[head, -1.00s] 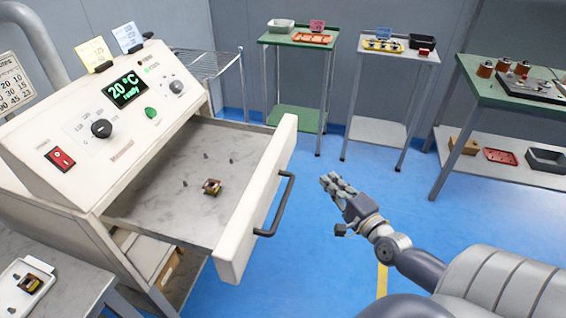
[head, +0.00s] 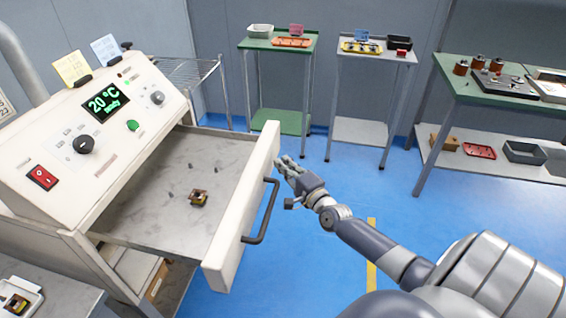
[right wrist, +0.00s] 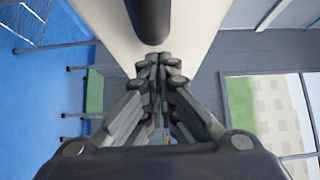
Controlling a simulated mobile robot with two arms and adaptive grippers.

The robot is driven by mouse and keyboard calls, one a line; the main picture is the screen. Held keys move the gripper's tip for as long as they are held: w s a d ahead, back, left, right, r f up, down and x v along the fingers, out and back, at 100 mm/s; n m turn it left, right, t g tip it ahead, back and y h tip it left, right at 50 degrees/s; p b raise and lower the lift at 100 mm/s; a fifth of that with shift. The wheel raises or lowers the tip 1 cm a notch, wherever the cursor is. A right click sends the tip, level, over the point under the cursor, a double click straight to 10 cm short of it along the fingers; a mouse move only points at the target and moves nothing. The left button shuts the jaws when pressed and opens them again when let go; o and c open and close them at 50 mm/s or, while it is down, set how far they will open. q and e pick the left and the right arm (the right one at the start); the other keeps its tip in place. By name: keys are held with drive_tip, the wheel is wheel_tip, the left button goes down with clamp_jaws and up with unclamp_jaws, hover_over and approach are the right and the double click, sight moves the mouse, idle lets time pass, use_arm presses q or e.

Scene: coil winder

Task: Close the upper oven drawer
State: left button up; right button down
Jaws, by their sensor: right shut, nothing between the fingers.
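The upper oven drawer (head: 245,215) is pulled out of the white oven (head: 60,165), with its dark bar handle (head: 266,212) on the front panel. A small coil part (head: 198,198) lies in the drawer. My right gripper (head: 284,163) is shut and empty beside the front panel, near the handle's upper end. In the right wrist view the shut fingers (right wrist: 158,62) point at the pale panel (right wrist: 100,25), with the dark handle (right wrist: 151,18) just ahead. Whether they touch it I cannot tell. My left gripper is not in view.
A green stand (head: 303,43) and a grey stand (head: 343,58) with trays are at the back. A green-topped workbench (head: 452,82) is at the right. A tray with a part (head: 38,290) is at the lower left. Blue floor before the drawer is clear.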

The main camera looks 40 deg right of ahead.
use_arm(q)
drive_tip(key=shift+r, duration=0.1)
use_arm(e)
drive_tip(key=shift+w+a, duration=0.15)
drive_tip(key=shift+w, duration=0.05)
